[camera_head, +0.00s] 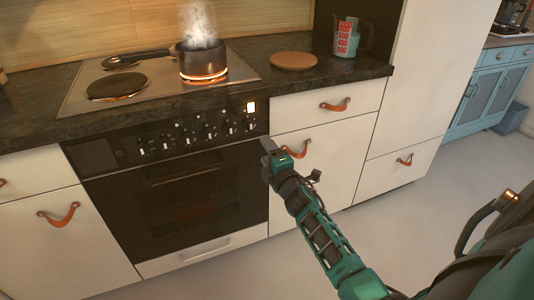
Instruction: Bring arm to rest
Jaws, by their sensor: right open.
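My right arm comes in from the lower right, green and black, reaching up and left toward the stove front. My right gripper (270,158) is in front of the right edge of the black oven, near the leather pull (296,149) of the white cabinet beside it. The jaws look small and dark, are open, and no object shows in them. I cannot tell how far the fingertips are from the cabinet face. My left gripper is out of view.
A steaming pot (201,61) stands on a glowing burner of the hob (158,80). A round brown board (294,60) and a measuring jug (347,40) sit on the dark counter (279,85). White drawers with leather pulls flank the oven (187,196). The floor (300,262) is clear.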

